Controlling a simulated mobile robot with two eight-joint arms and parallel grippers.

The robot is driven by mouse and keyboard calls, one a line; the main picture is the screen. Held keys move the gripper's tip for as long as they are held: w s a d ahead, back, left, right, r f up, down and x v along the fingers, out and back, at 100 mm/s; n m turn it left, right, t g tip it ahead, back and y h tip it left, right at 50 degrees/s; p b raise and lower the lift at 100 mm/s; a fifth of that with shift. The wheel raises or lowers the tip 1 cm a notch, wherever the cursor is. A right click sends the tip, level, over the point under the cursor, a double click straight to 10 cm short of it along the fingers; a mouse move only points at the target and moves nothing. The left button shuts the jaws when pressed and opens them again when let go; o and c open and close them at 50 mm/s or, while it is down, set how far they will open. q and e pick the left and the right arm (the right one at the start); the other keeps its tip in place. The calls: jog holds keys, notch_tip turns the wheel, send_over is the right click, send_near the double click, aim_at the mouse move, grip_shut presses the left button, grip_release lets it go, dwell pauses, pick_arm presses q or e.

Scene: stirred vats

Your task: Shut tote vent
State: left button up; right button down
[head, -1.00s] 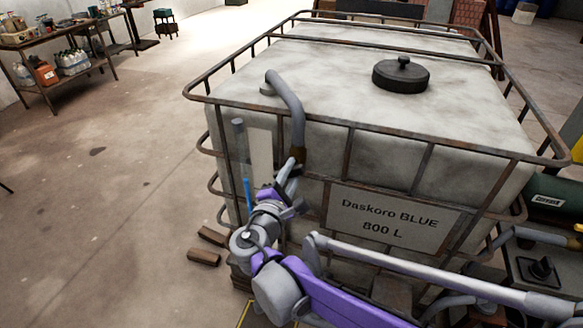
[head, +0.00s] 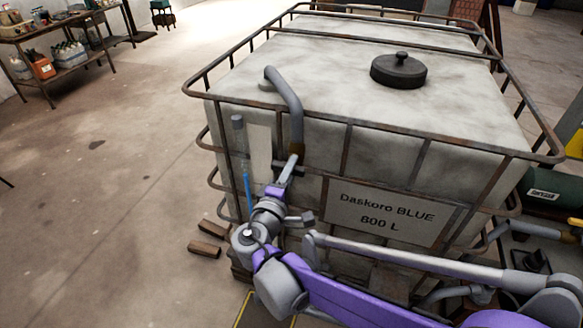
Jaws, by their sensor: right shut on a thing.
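The tote (head: 400,160) is a large whitish tank in a rusty metal cage, with a plate (head: 385,213) reading "Daskoro BLUE 800 L". A grey bent pipe (head: 289,97), which looks like the vent, rises from its top corner and curves down over the front edge. Its lower end has a small brown part (head: 296,149). My right gripper (head: 291,161) is at that lower end, shut on the brown part, and hides some of it. A black lid (head: 398,70) with a knob sits on the tote's top. My left gripper is not in view.
A sight tube (head: 246,175) with blue liquid stands beside my right wrist, close to the cage bars. Brown blocks (head: 205,249) lie on the floor by the tote's foot. The floor to the left is clear. A shelf (head: 60,60) with bottles stands far left.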

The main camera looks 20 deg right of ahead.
dwell(0.3)
jog(key=c, duration=0.7)
grip_release()
jog(key=v, duration=1)
jog(key=shift+s+a+b, duration=0.25)
jog(key=shift+s+b, duration=0.1)
jog(key=shift+b, duration=0.1)
jog(key=shift+d, duration=0.1)
jog(key=s+d+f+m+g+y, duration=0.3)
jog(key=s+d+f+m+g, duration=0.2)
jog(key=s+d+f+g, duration=0.45)
jog(key=s+a+f+m+y+p, duration=0.1)
jog(key=s+f+m+y, duration=0.5)
jog(key=s+y, duration=0.1)
jog(key=shift+f+p, duration=0.3)
jog(key=shift+f, duration=0.05)
